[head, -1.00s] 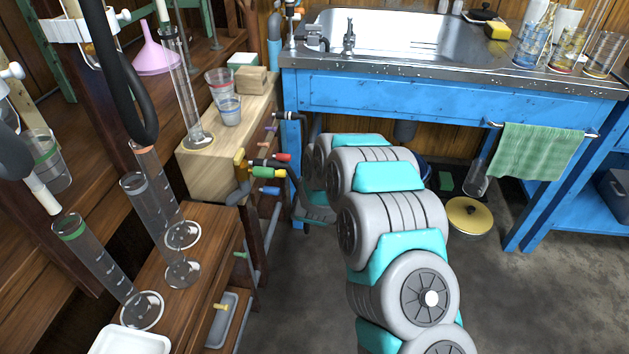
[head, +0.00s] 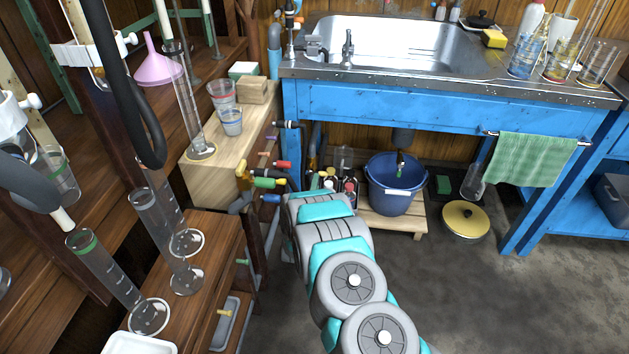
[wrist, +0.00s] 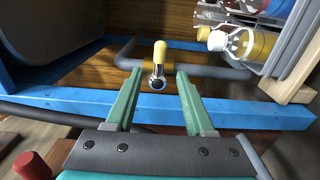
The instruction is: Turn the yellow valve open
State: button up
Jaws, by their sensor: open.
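In the wrist view a yellow valve handle (wrist: 160,52) stands up from a small metal body on a dark pipe. It lies ahead of my gripper (wrist: 159,76), about midway between the two green fingertips. The fingers are apart, with nothing clamped between them; I cannot tell how far the handle is beyond the tips. I cannot tell which handle in the head view matches the wrist one.
Red (head: 283,164) and blue (head: 271,198) handles crowd the rack. A blue bucket (head: 393,192) and several bottles stand under the sink (head: 385,45). Glass cylinders stand on the left shelves. A yellow lid (head: 465,219) lies on the floor; the floor at right is clear.

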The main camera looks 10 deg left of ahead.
jog(key=w+b, duration=0.1)
jog(key=w, duration=0.4)
jog(key=shift+w+b, duration=0.3)
jog(key=shift+w, duration=0.1)
jog(key=shift+c, duration=0.4)
grip_shut()
jog(key=shift+w+m+b, duration=0.25)
jog(key=shift+m+b, duration=0.25)
jog(key=shift+b, duration=1.3)
